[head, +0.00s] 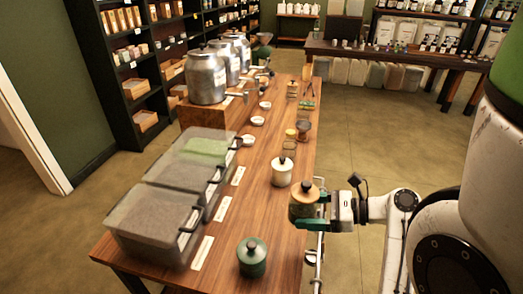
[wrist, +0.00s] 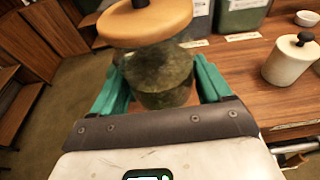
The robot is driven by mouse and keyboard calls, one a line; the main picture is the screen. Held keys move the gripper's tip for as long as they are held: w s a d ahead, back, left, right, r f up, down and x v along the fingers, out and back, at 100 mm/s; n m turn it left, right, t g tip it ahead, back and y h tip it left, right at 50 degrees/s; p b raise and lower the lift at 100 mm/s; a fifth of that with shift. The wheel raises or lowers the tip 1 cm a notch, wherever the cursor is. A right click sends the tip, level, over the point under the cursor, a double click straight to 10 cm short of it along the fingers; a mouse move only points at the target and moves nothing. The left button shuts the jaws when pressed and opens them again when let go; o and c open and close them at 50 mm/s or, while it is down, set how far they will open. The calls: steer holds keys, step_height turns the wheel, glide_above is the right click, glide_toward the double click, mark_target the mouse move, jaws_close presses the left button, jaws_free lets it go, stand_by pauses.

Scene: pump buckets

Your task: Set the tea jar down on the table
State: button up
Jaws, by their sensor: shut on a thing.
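The tea jar (head: 304,202), dark mottled glass with a round wooden lid and black knob, is in my gripper (head: 310,221) by the table's right edge in the head view. In the wrist view the jar (wrist: 160,72) stands between the two green fingers of my gripper (wrist: 160,88), which are shut on its sides. The jar looks about upright. The wooden table (head: 262,205) runs away from me on the jar's left. Whether the jar's base touches the tabletop is hard to tell.
A cream lidded jar (head: 282,173) stands just behind the tea jar, and a green lidded jar (head: 252,258) stands nearer the front. Clear bins (head: 150,228) line the left side. Several metal urns (head: 206,78) stand at the back. Bare tabletop lies between the two lidded jars.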

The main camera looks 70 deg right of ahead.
steer(key=w+d+f, duration=0.4)
steer(key=w, duration=0.4)
steer(key=b, duration=0.1)
glide_above(270, 220)
step_height(270, 220, down, 5)
steer(key=shift+a+f, duration=0.1)
steer(key=shift+f, duration=1.75)
steer(key=shift+f, duration=0.1)
steer(key=o, duration=1.1)
steer(key=v, duration=1.2)
steer(key=shift+b, duration=0.3)
